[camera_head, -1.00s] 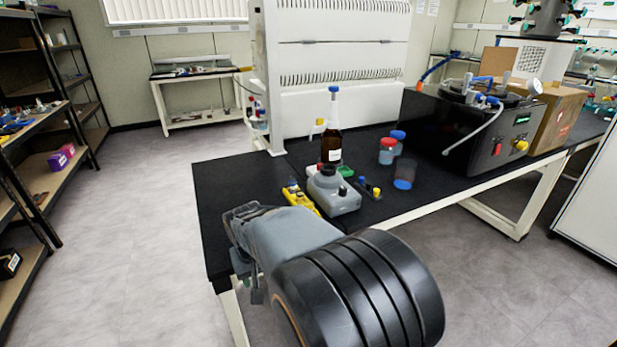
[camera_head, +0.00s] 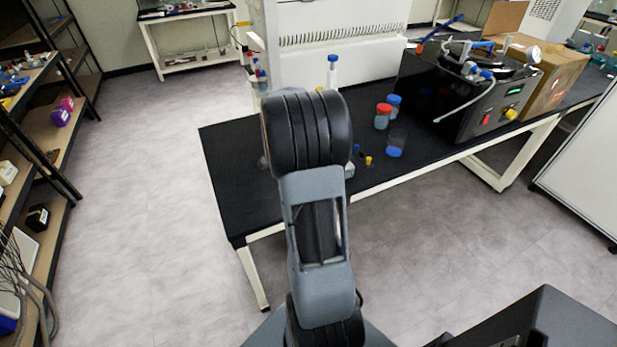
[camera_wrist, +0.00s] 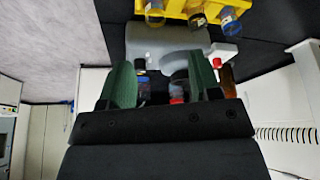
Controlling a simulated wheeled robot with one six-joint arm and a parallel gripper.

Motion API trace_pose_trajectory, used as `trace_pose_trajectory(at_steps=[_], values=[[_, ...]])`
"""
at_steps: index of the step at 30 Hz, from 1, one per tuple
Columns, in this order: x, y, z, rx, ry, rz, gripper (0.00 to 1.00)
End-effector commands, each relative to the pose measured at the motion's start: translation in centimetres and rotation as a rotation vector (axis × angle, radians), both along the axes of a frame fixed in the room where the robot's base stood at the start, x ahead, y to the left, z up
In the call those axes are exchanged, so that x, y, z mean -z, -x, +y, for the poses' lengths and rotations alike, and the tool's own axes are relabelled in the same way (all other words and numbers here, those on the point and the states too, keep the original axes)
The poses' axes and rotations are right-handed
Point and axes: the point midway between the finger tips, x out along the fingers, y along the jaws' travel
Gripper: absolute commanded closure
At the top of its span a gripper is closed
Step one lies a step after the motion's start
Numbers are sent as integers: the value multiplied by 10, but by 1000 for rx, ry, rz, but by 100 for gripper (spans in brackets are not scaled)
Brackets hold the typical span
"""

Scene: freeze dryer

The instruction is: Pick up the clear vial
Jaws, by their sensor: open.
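My gripper (camera_wrist: 163,74) is open in the wrist view, its two green fingers apart. I cannot tell for sure which is the clear vial. A grey holder (camera_wrist: 165,40) lies just beyond the fingertips. A yellow rack (camera_wrist: 180,8) with several vials is at the top edge. In the head view my arm hides the gripper, the yellow rack and most of the grey holder.
A white cabinet (camera_head: 340,55) stands behind. The bench's left end is clear.

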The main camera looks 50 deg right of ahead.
Motion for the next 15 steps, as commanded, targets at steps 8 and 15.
trace_pose_trajectory(at_steps=[8, 15], values=[[38, 0, -15, -2, -1, 2, 43], [49, 1, -20, -2, -1, 1, 43]])
